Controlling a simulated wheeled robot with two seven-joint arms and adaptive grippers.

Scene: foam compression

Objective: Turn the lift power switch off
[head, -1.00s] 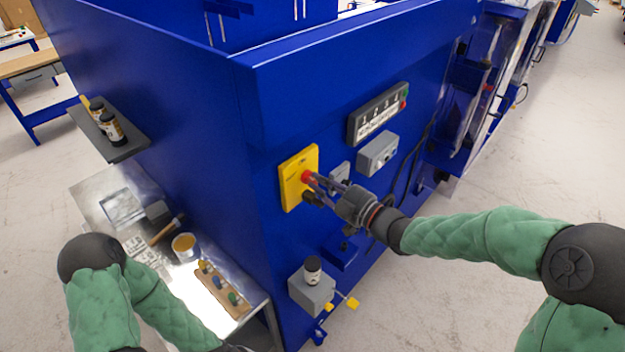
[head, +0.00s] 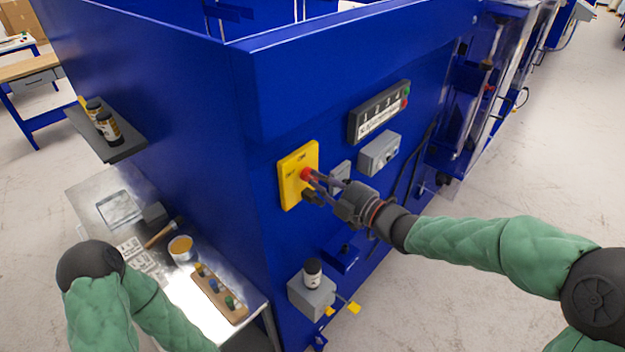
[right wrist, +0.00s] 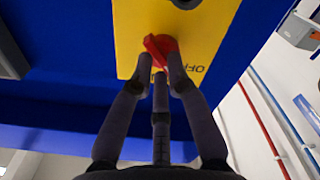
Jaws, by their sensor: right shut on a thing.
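The lift power switch is a red knob (head: 305,174) on a yellow plate (head: 296,188) fixed to the blue machine wall. In the right wrist view the red knob (right wrist: 160,50) sits between my fingertips, on the yellow plate (right wrist: 205,22) with the word OFF partly readable beside it. My right gripper (head: 312,186) is at the plate, its fingers shut on the red knob; it also shows in the right wrist view (right wrist: 158,68). The fingers hide part of the knob. My left arm comes in at the lower left; its gripper is out of the picture.
A grey control box with buttons (head: 379,112) and a smaller grey box (head: 379,153) are on the wall to the right. Below, a black-capped bottle (head: 312,271) stands on a grey box (head: 311,297). A metal bench (head: 196,318) with tools stands at lower left.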

